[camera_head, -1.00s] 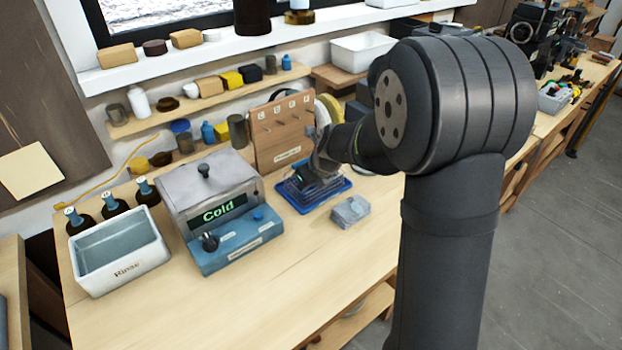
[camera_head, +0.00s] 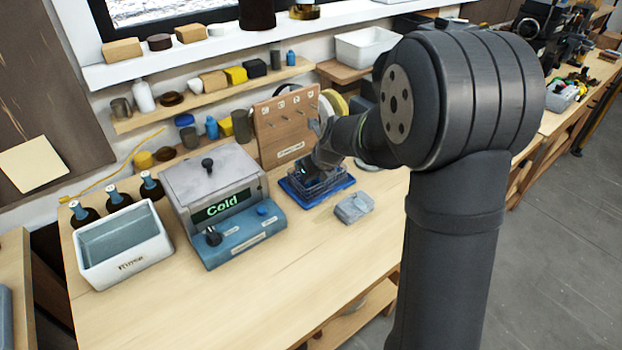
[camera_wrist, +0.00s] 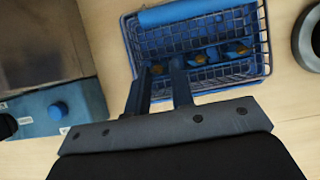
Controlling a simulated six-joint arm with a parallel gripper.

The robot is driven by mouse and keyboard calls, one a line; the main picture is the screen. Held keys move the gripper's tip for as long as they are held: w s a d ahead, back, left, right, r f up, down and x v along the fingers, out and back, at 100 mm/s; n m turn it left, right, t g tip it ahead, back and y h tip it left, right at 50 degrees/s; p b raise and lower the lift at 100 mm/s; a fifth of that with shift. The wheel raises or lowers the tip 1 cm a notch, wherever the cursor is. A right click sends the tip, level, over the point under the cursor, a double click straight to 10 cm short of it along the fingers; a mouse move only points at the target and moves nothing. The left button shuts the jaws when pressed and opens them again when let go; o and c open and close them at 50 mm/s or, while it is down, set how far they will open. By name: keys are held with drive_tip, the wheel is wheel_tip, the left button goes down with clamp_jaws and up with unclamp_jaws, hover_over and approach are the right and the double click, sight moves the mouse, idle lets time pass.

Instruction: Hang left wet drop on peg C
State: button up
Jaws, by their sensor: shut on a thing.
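A blue wire basket (camera_wrist: 200,80) holds several amber drops in a row in the wrist view. My gripper (camera_wrist: 167,67) reaches down into the basket, its two fingers close together and shut at the leftmost drop (camera_wrist: 157,70). The fingers partly hide that drop, so the exact grip is hard to see. In the head view my gripper (camera_head: 312,174) is low over the basket, which stands on a blue tray (camera_head: 338,188). The wooden peg board (camera_head: 283,130) stands upright behind it, with a row of pegs under letter labels too small to read surely.
A grey box with a "Cold" display (camera_head: 215,190) stands left of the basket. A white rinse tub (camera_head: 125,245) is farther left with dark bottles (camera_head: 115,197) behind. A small grey block (camera_head: 354,207) lies to the right. The front of the bench is clear.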

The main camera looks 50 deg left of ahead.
wheel_tip(320, 180, up, 6)
idle(0.7)
drive_tip(key=shift+r, duration=0.1)
drive_tip(key=shift+s+a+r, duration=0.5)
drive_tip(key=shift+a, duration=1.7)
drive_tip(key=shift+s+a+r, duration=0.45)
drive_tip(key=shift+a+r, duration=0.1)
drive_tip(key=shift+a, duration=1.65)
drive_tip(key=shift+s+a+r, duration=0.5)
drive_tip(key=shift+a, duration=1.7)
drive_tip(key=o, duration=0.8)
